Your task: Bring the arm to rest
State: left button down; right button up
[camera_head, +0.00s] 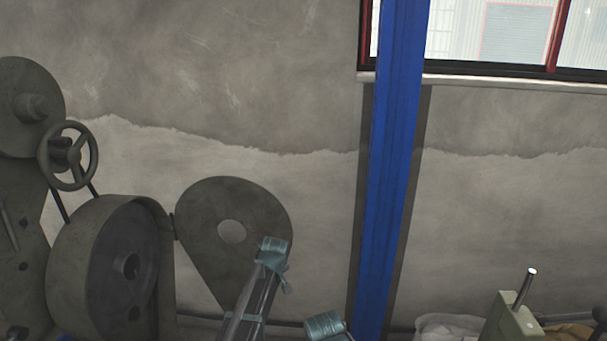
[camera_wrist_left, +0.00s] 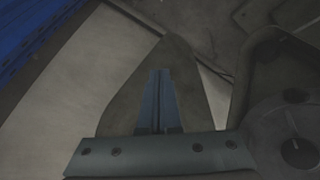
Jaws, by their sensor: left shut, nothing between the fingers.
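My left gripper (camera_wrist_left: 160,74) shows in the left wrist view, with its two blue-grey fingers together and nothing between them. It points towards a dark, rounded, tapering plate that lies behind the fingertips; the distance to it cannot be told. In the head view, teal and grey parts of my arm (camera_head: 255,295) rise from the bottom edge, in front of the tapered plate of a machine. A second teal part of mine (camera_head: 325,325) shows at the bottom edge. Gripper fingers cannot be made out in the head view. My right gripper is not in view.
A dark machine with a handwheel (camera_head: 67,156) and a large drum (camera_head: 125,265) stands at the left, beside the tapered plate (camera_head: 215,200). A blue post (camera_head: 390,150) stands against the grey wall. A greenish machine (camera_head: 512,320) with a metal lever is at lower right.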

pick_arm(q)
jog(key=s+a+f+m+g+h, duration=0.15)
jog(key=s+a+m, duration=0.25)
jog(key=s, duration=1.1)
jog(key=s+a+f+m+g+y, duration=0.1)
jog(key=s+a+m+g, duration=0.2)
jog(key=s, duration=1.2)
jog(key=s+d+r+m+p, duration=0.1)
jog(key=s+d+m, duration=0.1)
jog(key=d, duration=0.3)
jog(key=s+d+r+m+p, duration=0.1)
jog(key=s+d+r+p, duration=0.1)
jog(key=d, duration=0.3)
jog(key=shift+s+d+r+m+g, duration=0.15)
jog(key=shift+d+r+m+g, duration=0.1)
jog(key=shift+d+m+g, duration=0.15)
jog(key=shift+a, duration=0.2)
